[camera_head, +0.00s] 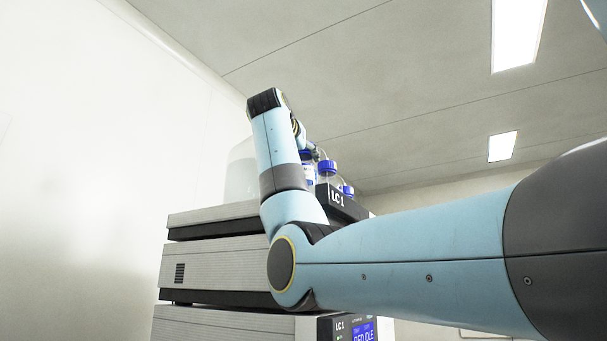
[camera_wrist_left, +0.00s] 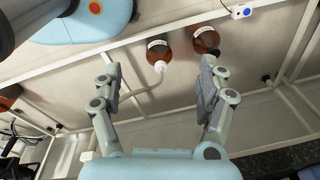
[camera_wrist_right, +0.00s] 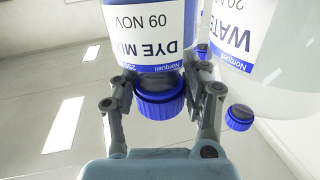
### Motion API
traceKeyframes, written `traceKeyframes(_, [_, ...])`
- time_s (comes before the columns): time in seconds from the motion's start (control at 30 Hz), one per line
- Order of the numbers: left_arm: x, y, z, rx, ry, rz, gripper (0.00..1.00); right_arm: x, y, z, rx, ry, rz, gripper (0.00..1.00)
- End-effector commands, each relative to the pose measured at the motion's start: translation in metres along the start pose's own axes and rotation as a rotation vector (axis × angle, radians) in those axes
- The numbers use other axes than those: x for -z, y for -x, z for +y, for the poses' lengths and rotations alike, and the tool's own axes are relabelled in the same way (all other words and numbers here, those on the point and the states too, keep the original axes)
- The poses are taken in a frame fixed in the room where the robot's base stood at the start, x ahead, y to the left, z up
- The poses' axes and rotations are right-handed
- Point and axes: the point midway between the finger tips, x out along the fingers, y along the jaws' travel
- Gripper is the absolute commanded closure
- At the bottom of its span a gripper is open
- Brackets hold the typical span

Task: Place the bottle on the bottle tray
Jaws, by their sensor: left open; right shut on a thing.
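The bottle has a white label reading DYE MIX, upside down in the right wrist view. In the head view my right arm reaches over the instrument stack, and its wrist hides most of the gripper and part of the held bottle. The bottle tray (camera_head: 347,204), a dark tray marked LC1, tops the stack. Whether the held bottle touches it is hidden. My left gripper (camera_wrist_left: 160,88) is open and empty in the left wrist view.
Other blue-capped bottles (camera_head: 328,167) stand at the tray. A bottle labelled WATER (camera_wrist_right: 236,40) is close beside the held one. Grey instrument modules (camera_head: 215,262) are stacked below. Brown bottles (camera_wrist_left: 207,40) stand on a bench in the left wrist view.

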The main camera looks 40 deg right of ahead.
Motion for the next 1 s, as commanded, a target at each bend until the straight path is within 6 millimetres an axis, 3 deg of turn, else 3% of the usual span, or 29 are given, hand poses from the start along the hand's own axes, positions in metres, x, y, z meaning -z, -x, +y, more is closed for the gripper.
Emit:
traceKeyframes(0.2, [0.001, 0.009, 0.002, -0.003, 0.001, 0.000, 0.25, -0.031, 0.000, 0.001, -0.001, 0.002, 0.001, 1.00])
traceKeyframes(0.6, [0.004, 0.007, 0.011, -0.014, 0.006, 0.005, 0.25, -0.040, 0.000, 0.002, 0.000, 0.000, 0.001, 1.00])
traceKeyframes(0.63, [0.004, 0.008, 0.011, -0.013, 0.006, 0.005, 0.25, -0.041, 0.000, 0.001, 0.000, 0.002, -0.001, 0.51])
traceKeyframes(0.8, [0.005, 0.008, 0.009, -0.011, 0.005, 0.006, 0.25, -0.040, 0.000, 0.001, 0.000, 0.001, -0.001, 0.30])
traceKeyframes(1.0, [0.005, 0.008, 0.007, -0.009, 0.004, 0.007, 0.25, -0.040, 0.000, 0.001, 0.000, 0.001, -0.001, 0.30])
